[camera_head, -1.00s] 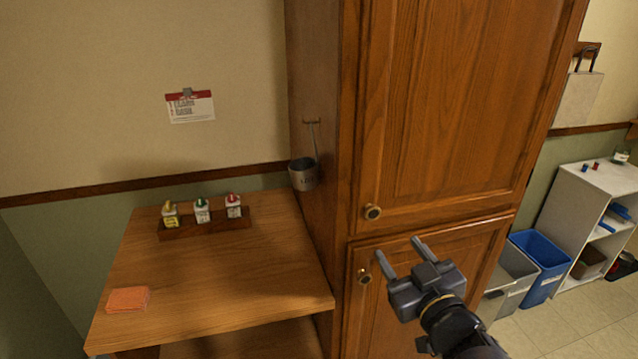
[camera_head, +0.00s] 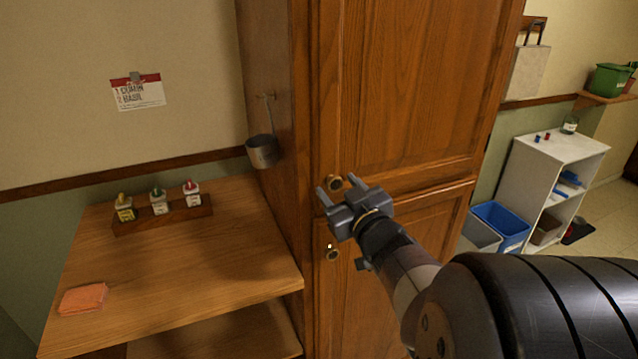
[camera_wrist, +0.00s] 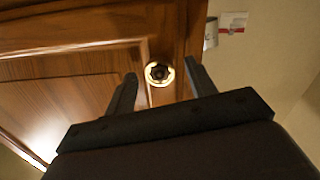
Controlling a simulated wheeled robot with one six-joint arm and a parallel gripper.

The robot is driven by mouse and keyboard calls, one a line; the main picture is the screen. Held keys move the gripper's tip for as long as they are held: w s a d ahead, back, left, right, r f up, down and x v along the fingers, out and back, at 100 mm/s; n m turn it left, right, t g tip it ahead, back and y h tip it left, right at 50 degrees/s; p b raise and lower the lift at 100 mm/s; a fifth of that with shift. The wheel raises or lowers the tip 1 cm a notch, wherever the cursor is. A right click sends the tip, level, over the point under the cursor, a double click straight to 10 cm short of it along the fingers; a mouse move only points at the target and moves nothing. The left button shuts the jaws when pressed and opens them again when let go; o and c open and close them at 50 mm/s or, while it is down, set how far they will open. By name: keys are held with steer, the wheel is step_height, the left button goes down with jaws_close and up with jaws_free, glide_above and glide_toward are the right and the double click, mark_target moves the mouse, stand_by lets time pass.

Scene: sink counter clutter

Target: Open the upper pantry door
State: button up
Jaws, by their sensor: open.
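The upper pantry door (camera_head: 410,90) is a tall brown wooden panel, shut flush in its cabinet. Its round brass knob (camera_head: 334,183) sits at the door's lower left corner. My gripper (camera_head: 337,188) is open and empty, with its fingers close to this knob in the head view.
A metal cup (camera_head: 262,152) hangs on the cabinet's left side. A wooden counter (camera_head: 190,260) at left holds a rack of bottles (camera_head: 160,216) and an orange cloth (camera_head: 83,298). Bins (camera_head: 500,225) and a white shelf (camera_head: 560,150) stand at right.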

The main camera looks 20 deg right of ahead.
jaws_close()
stand_by(0.6)
